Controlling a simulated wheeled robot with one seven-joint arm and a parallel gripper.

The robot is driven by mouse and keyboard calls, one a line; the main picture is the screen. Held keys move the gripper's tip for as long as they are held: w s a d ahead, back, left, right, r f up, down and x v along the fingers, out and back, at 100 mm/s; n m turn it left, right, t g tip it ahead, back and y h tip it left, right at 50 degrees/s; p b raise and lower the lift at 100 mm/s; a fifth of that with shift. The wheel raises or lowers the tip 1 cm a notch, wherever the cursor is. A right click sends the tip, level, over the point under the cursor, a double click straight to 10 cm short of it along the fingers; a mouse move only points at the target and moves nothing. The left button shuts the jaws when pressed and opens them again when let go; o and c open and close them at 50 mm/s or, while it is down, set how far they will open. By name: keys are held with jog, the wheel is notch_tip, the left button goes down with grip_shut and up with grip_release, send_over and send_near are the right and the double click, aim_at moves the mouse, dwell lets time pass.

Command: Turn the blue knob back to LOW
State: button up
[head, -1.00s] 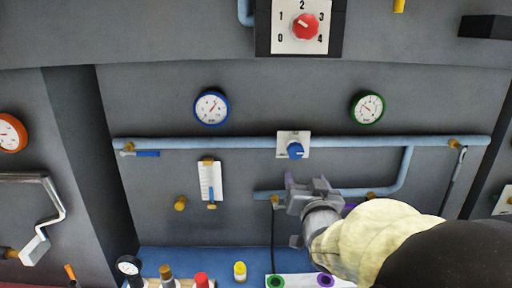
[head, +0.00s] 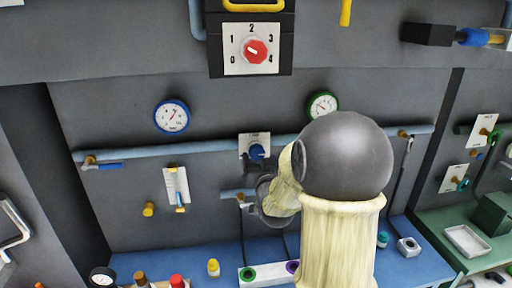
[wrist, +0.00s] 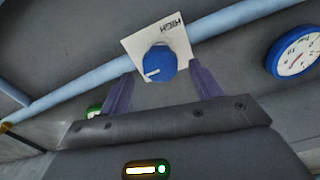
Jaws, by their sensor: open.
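The blue knob (head: 257,152) sits on a white plate (head: 247,140) at the pale blue pipe in the head view. In the wrist view the blue knob (wrist: 159,63) is ahead, with a white mark toward the left in that picture. The word HIGH shows upside down on the white plate (wrist: 177,32), at its upper right; I cannot read LOW. My gripper (wrist: 162,72) is open, its two purple fingers either side of the knob's line, with nothing held. I cannot tell whether they touch it. In the head view my arm hides most of the gripper.
The pale blue pipe (head: 200,147) runs across the panel. A blue gauge (head: 171,116) and a green gauge (head: 322,106) are above it. A red knob (head: 255,50) is higher up. Small items stand on the blue shelf (head: 225,257) below.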

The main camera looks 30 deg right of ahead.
aim_at(258, 155)
jog(key=p+x, duration=0.2)
jog(key=x, duration=0.4)
jog(key=shift+s, duration=0.1)
jog(key=c, duration=1)
